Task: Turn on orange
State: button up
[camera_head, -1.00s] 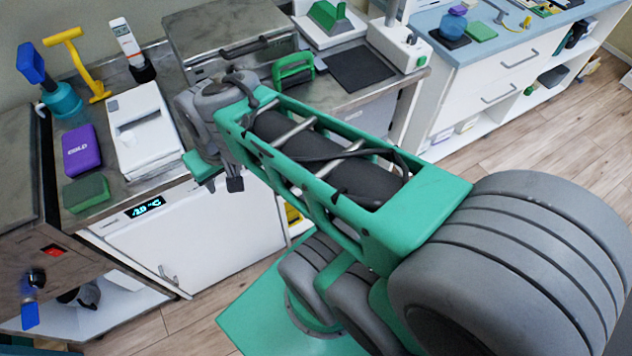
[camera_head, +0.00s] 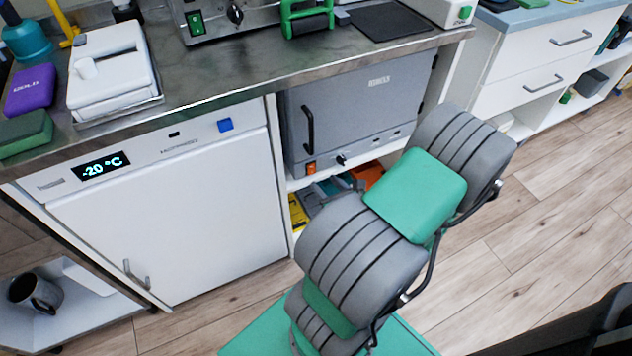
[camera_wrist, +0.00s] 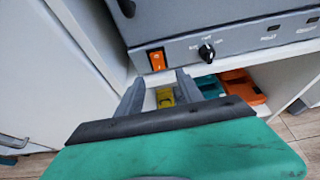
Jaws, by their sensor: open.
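A small orange rocker switch (camera_head: 311,168) is on the lower left front of a grey cabinet-like appliance (camera_head: 362,95) under the counter. In the wrist view the orange switch (camera_wrist: 157,60) sits in the panel of the grey appliance (camera_wrist: 225,45), left of a black knob (camera_wrist: 207,52). My gripper (camera_wrist: 160,80) is open and empty. Its two fingers point towards the panel just below the switch, one to each side of it in the picture, and I see no contact. Whether the switch is on or off I cannot tell. In the head view my gripper is mostly hidden by my arm.
A white freezer (camera_head: 170,215) with a blue square (camera_head: 225,125) stands left of the appliance. Another device on the counter has a green switch (camera_head: 195,22). Below the appliance, a shelf holds yellow, teal and orange items (camera_wrist: 240,85). Wood floor lies open at right.

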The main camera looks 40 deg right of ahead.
aim_at(312, 172)
jog(key=b+x, duration=0.1)
jog(key=x, duration=0.5)
jog(key=shift+a+f+b, duration=0.1)
jog(key=shift+a+b, duration=0.05)
jog(key=shift+b, duration=0.2)
jog(key=shift+w, duration=0.25)
grip_shut()
